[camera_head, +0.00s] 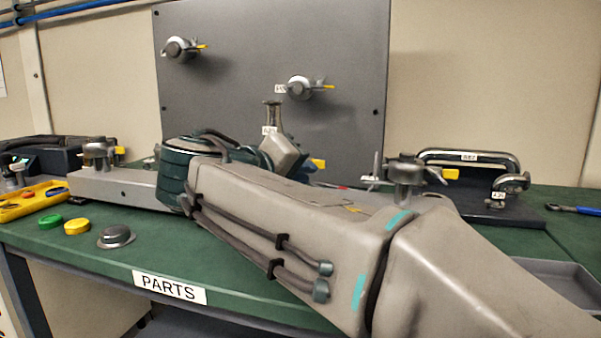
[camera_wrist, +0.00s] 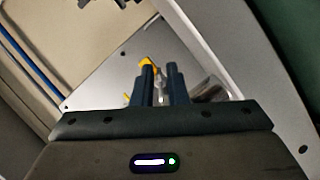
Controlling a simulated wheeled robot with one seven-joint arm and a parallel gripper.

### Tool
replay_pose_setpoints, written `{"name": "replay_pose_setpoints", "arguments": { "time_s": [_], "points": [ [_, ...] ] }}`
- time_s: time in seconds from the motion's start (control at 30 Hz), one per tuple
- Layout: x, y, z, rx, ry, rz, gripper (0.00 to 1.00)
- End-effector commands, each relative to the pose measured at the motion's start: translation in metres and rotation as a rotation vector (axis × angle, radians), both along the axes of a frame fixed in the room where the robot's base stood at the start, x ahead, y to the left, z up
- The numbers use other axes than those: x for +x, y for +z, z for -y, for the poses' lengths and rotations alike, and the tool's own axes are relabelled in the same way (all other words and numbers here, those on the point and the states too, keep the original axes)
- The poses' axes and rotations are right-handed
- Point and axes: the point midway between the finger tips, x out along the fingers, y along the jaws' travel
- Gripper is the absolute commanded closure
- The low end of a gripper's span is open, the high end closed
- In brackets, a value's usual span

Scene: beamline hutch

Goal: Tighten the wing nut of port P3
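Several clamped ports with wing nuts and yellow tags show in the head view. Two are on the upright grey panel, one upper left (camera_head: 180,48) and one lower right (camera_head: 300,88). Two stand at bench level, one at left (camera_head: 98,152) and one at right (camera_head: 405,172). I cannot read which label is P3. My gripper (camera_wrist: 160,72) shows in the wrist view as two dark fingers a small gap apart. A silvery port part (camera_wrist: 208,92) and a yellow tag (camera_wrist: 149,63) lie just beyond them. Metal shows in the gap; whether it is gripped is unclear.
The grey panel (camera_head: 230,100) rises behind the green bench (camera_head: 160,255). A yellow tray (camera_head: 35,203), green button (camera_head: 50,221), yellow button (camera_head: 77,226) and grey dome (camera_head: 116,236) are at left. A looped metal pipe (camera_head: 468,156) and blue-handled tool (camera_head: 575,209) are at right.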

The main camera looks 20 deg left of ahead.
Motion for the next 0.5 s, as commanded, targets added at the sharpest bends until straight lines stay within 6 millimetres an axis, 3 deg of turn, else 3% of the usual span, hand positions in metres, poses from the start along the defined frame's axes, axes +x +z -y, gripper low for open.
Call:
{"name": "replay_pose_setpoints", "arguments": {
  "time_s": [0.23, 0.5],
  "points": [
    [-0.012, 0.005, -0.004, 0.002, 0.004, 0.001, 0.87],
    [-0.068, 0.02, -0.016, 0.0, 0.007, 0.001, 0.87]
  ]
}}
